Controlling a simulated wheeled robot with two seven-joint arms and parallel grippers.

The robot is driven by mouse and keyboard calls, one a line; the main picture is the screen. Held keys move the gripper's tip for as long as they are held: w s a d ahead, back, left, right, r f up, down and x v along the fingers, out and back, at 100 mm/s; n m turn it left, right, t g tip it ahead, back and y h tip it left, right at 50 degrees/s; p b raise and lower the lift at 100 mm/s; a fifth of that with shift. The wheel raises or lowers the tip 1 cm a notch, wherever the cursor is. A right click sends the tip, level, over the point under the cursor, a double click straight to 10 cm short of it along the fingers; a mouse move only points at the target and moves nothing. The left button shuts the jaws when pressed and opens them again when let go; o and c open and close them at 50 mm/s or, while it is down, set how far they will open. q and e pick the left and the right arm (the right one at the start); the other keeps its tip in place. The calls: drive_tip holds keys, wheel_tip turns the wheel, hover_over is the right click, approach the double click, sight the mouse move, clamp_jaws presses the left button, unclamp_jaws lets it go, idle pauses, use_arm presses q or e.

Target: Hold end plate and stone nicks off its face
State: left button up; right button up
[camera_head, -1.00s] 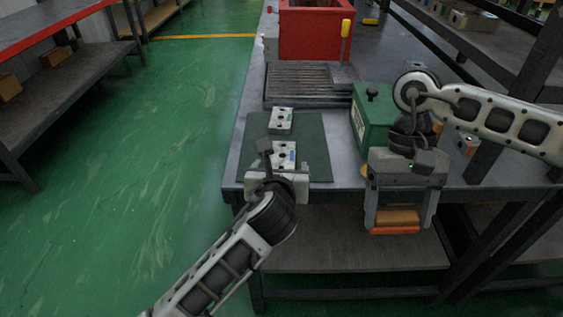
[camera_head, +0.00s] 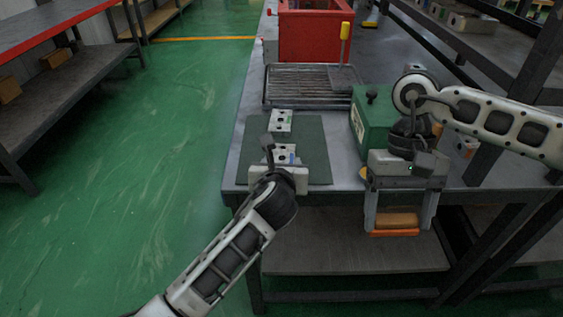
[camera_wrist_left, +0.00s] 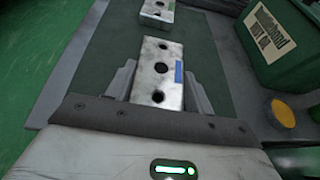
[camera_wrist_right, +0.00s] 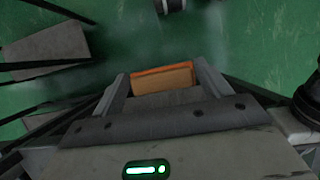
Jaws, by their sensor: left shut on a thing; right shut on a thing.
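The end plate (camera_wrist_left: 158,85) is a pale metal block with dark holes and a blue label; in the head view its far part (camera_head: 286,151) shows on the dark mat. My left gripper (camera_wrist_left: 160,92) is shut on it, one finger along each side. The gripper also shows in the head view (camera_head: 284,166) and hides the near part of the plate. The stone (camera_wrist_right: 162,78) is a brown block with an orange layer. My right gripper (camera_wrist_right: 163,86) is shut on it and holds it in front of the bench's front edge, in the head view too (camera_head: 396,222).
A second holed block (camera_head: 281,121) with a green label lies on the mat (camera_head: 314,140) behind the plate. A green box (camera_head: 371,125) stands right of the mat. A grooved tray (camera_head: 297,86) and a red bin (camera_head: 315,35) are farther back. A shelf (camera_head: 350,250) lies below.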

drive_tip(key=shift+w, duration=0.1)
idle(0.3)
drive_tip(key=w+a+r+m+t+y, duration=0.1)
drive_tip(key=w+a+r+m+t, duration=0.25)
drive_tip(key=w+a+m, duration=0.8)
drive_tip(key=w+a+r+m+t+y, duration=0.15)
drive_tip(key=w+a+m+t, duration=0.45)
drive_tip(key=w+m, duration=1)
drive_tip(key=shift+s+a+f+m+g, duration=0.2)
drive_tip(key=shift+s+f+m, duration=0.3)
drive_tip(key=shift+f, duration=0.5)
drive_tip(key=shift+s+a+f+m+g, duration=0.1)
drive_tip(key=shift+s+a+f+m, duration=0.2)
drive_tip(key=shift+s+f, duration=0.5)
drive_tip(key=shift+s+a+f+m+g, duration=0.15)
drive_tip(key=shift+s+f+m, duration=0.25)
drive_tip(key=shift+f, duration=0.75)
drive_tip(key=shift+f, duration=0.3)
drive_tip(key=shift+d, duration=0.1)
